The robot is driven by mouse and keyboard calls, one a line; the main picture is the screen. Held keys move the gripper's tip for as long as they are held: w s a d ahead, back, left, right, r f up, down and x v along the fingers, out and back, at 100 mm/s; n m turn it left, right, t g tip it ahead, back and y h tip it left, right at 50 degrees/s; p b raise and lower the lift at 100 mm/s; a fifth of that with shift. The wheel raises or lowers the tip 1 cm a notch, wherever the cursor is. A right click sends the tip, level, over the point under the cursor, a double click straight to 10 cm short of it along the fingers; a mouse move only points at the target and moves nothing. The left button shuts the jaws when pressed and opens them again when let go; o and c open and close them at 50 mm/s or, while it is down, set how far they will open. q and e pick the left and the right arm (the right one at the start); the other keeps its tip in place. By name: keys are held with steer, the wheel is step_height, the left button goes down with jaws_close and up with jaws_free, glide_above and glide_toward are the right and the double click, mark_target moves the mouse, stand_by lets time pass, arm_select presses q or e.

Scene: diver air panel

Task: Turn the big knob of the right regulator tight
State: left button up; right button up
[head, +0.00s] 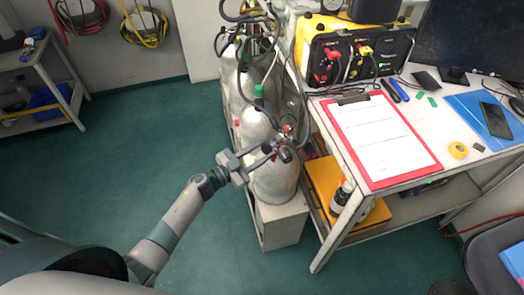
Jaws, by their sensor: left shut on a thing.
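Grey gas cylinders stand in a row left of the workbench. The nearest cylinder (272,182) carries a small regulator (288,133) with red and dark parts at its top. A dark knob (284,154) shows at the front of this regulator, small and partly hidden by the fingers. My left gripper (273,150) reaches in from the lower left and is shut on the knob. How far the knob is turned cannot be seen. My right gripper is not in view.
The workbench holds a red clipboard (379,137), an open yellow-black case (357,50) with hoses, and a monitor (473,40). Dark hoses hang around the cylinders. The cylinders stand on a pale base (282,229). The green floor (130,120) to the left is clear.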

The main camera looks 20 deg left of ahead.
arm_select(q)
steer(key=m, duration=0.2)
steer(key=shift+m, duration=1.1)
steer(key=shift+m+y, duration=0.3)
steer(key=shift+m, duration=0.6)
steer(key=m+b, duration=0.1)
steer(key=m, duration=0.3)
steer(key=shift+s, duration=0.1)
steer(key=shift+d+f+m+y, duration=0.1)
steer(key=shift+m+y, duration=0.2)
steer(key=shift+m, duration=0.3)
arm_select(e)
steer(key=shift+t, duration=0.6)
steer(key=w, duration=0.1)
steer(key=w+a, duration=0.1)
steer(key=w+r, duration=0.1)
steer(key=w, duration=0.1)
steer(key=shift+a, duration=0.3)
